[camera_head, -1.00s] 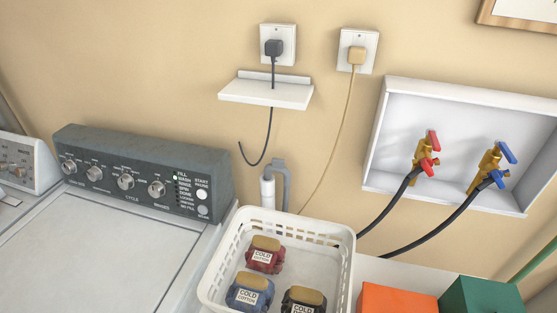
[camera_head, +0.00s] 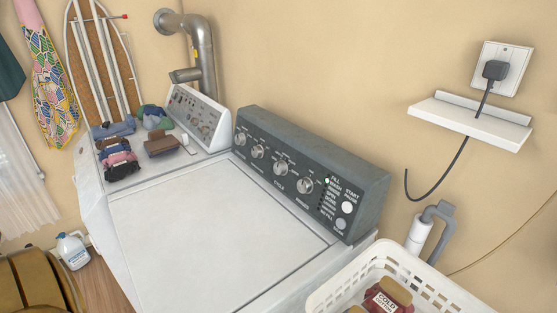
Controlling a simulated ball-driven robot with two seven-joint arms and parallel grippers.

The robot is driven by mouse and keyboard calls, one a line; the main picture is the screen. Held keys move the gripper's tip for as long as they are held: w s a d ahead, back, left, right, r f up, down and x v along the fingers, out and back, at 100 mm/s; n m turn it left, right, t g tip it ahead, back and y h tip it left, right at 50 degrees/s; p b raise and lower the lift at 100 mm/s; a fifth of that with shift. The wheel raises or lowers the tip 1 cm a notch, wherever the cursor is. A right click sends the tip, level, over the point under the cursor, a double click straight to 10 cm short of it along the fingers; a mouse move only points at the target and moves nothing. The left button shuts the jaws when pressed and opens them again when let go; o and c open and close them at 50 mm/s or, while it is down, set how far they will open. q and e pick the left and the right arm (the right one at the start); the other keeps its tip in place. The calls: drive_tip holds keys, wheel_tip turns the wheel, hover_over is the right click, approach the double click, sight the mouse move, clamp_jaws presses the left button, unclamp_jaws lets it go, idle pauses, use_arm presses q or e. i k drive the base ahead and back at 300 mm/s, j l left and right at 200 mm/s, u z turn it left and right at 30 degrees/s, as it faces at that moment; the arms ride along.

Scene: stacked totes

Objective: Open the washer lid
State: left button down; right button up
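The washer (camera_head: 308,295) is white and stands in the middle of the view, its front cut off by the bottom edge. Its lid (camera_head: 215,235) is a flat white panel, shut flush with the top. The dark grey control panel (camera_head: 310,172) with several knobs and a start button rises behind the lid. Neither of my grippers shows in this view.
A white basket (camera_head: 385,258) with folded bundles stands at the washer's right. The dryer (camera_head: 90,180) at the left carries folded clothes (camera_head: 118,160). A shelf (camera_head: 470,121) and hanging cord are on the right wall. The lid's top is clear.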

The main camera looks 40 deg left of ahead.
sight(210, 239)
drive_tip(key=u, duration=1.05)
